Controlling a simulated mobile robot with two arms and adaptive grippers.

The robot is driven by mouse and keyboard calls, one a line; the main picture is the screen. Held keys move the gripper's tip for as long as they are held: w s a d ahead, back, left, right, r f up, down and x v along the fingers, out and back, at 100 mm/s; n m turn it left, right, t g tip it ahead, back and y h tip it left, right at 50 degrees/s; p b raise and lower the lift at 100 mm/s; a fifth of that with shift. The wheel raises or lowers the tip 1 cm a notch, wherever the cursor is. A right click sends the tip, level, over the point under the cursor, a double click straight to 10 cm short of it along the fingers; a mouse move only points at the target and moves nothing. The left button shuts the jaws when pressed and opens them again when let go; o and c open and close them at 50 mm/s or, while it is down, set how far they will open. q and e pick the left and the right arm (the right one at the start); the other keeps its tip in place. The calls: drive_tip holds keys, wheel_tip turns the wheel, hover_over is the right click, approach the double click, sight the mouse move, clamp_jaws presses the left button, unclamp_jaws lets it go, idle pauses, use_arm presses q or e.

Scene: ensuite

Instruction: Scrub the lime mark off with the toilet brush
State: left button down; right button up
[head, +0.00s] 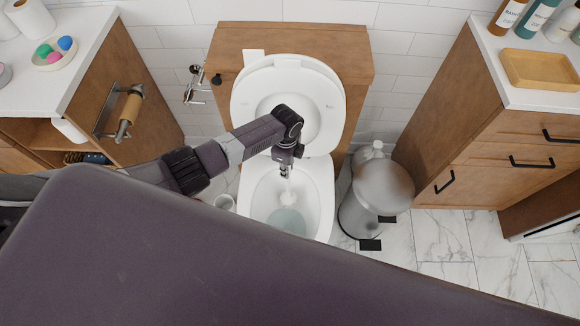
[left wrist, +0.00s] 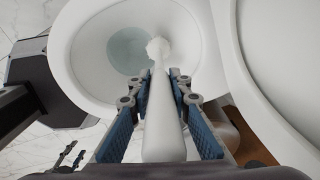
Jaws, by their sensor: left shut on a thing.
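The white toilet brush (head: 287,197) is in my left gripper (head: 285,168), which is shut on its handle above the toilet bowl (head: 327,190). In the left wrist view the brush (left wrist: 163,125) runs between the blue finger pads of the gripper (left wrist: 160,85), with its head pointing down into the bowl (left wrist: 78,75). Whether the bristles touch the bowl wall is unclear. Greenish-grey water (head: 286,221) lies at the bottom of the bowl. The lid and seat (head: 243,100) are raised. I cannot make out a lime mark. My right gripper is not in view.
A white cup-like holder (head: 222,202) stands on the floor left of the toilet. A metal pedal bin (head: 375,200) stands close on the right. Wooden cabinets flank both sides, the left one (head: 140,140) carrying a paper-roll holder (head: 128,110). Marble floor is clear at the right.

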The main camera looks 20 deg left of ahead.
use_arm(q)
drive_tip(key=shift+s+a+p, duration=0.15)
drive_tip(key=shift+a+p, duration=0.15)
drive_tip(key=shift+a, duration=0.4)
drive_tip(key=shift+s+a+p, duration=0.15)
drive_tip(key=shift+a+p, duration=0.1)
drive_tip(key=shift+a, duration=0.4)
drive_tip(key=shift+r, duration=0.1)
wheel_tip(320, 180, up, 8)
drive_tip(key=p, duration=0.7)
drive_tip(key=shift+p, duration=0.3)
drive_tip(key=shift+d, duration=0.1)
